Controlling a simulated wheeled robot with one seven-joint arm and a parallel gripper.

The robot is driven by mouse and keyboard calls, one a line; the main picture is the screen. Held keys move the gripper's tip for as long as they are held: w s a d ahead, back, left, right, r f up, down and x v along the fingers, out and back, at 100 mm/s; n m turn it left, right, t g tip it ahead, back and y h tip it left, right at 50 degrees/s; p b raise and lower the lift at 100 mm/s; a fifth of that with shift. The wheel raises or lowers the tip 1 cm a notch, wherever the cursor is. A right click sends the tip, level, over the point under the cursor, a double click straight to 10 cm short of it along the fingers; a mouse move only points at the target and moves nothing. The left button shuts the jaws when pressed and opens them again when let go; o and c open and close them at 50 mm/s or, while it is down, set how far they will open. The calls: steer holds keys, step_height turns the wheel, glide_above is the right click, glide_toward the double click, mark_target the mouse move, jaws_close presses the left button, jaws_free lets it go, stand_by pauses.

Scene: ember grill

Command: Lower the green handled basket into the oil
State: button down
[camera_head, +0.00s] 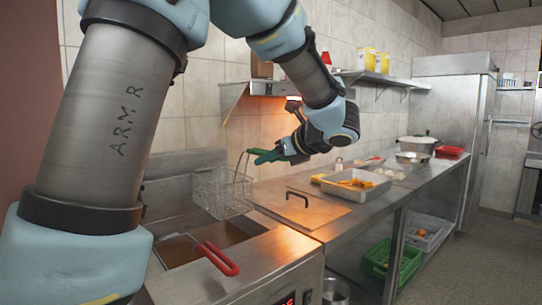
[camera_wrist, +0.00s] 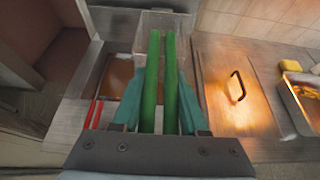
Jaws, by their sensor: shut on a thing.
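The green handled basket (camera_head: 222,192) is a wire mesh basket, held in the air over the back of the fryer. Its green handle (camera_wrist: 152,85) runs between my gripper's fingers in the wrist view, and the mesh (camera_wrist: 165,22) shows beyond it. My gripper (camera_head: 284,153) is shut on the green handle, to the right of the basket and above the counter. The brown oil (camera_head: 205,238) lies in the open fryer well below the basket. A second basket with a red handle (camera_head: 217,258) sits at the well's front, its handle resting over the fryer's edge.
A metal lid with a black handle (camera_head: 298,196) covers the area right of the well. A steel tray of orange food (camera_head: 356,185) stands farther right. A wall shelf (camera_head: 375,78) and a glowing heat lamp hang above the counter.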

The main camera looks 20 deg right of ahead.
step_height(320, 180, down, 18)
steer(key=b, duration=1.2)
steer(key=shift+f+b, duration=0.25)
steer(key=shift+b, duration=0.1)
steer(key=shift+f+b, duration=1.15)
steer(key=shift+b, duration=0.1)
steer(key=shift+f+b, duration=0.7)
steer(key=shift+b, duration=0.25)
steer(key=shift+c, duration=1.8)
jaws_free()
steer(key=shift+s, duration=0.1)
